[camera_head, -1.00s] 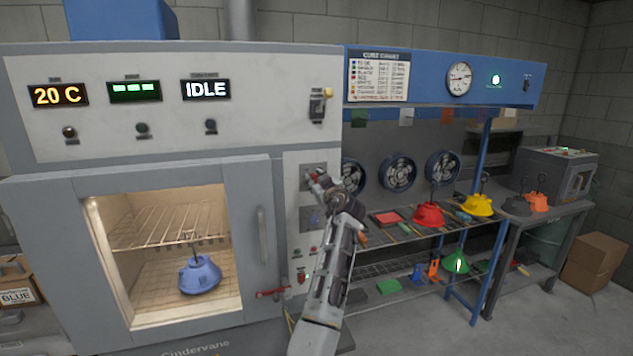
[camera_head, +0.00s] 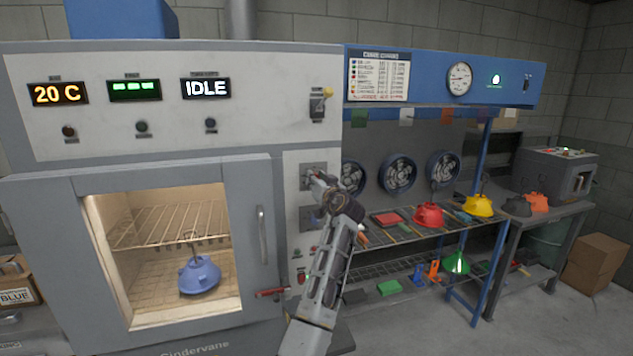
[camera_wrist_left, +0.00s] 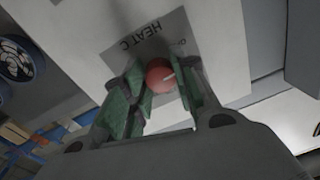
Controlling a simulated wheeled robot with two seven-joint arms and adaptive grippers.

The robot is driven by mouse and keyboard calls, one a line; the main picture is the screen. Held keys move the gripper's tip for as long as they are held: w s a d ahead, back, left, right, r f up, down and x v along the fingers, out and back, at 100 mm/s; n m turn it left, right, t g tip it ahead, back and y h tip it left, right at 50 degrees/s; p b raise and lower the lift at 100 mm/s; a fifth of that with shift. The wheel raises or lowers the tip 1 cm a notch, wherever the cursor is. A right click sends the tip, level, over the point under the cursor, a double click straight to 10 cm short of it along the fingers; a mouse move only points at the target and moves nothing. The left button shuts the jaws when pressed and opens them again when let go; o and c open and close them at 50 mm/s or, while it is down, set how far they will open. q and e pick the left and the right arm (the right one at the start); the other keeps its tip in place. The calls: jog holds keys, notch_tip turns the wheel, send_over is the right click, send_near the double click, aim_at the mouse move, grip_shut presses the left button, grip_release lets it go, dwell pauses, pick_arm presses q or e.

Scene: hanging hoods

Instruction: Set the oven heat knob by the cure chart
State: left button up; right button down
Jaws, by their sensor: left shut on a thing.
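The oven (camera_head: 180,135) has a front panel with displays reading 20 C and IDLE. The heat knob (camera_wrist_left: 158,75) is round and red, on a grey plate marked HEAT C in the left wrist view. My left gripper (camera_head: 316,179) is at the oven's right-hand control strip (camera_head: 296,165). Its green-padded fingers (camera_wrist_left: 160,92) are shut on the knob. The knob's pointer setting is hard to read. The cure chart (camera_head: 379,75) hangs right of the oven; its rows are too small to read. My right gripper is out of view.
The oven door (camera_head: 262,235) is shut, with a blue hood (camera_head: 199,275) behind its window. A rack (camera_head: 400,240) to the right holds red and yellow hoods and tools. A red valve handle (camera_head: 271,292) sits below my gripper.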

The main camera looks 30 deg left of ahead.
pick_arm(q)
jog(key=shift+m, duration=1.1)
jog(key=o, duration=1.1)
jog(key=shift+c, duration=0.2)
jog(key=v, duration=1.2)
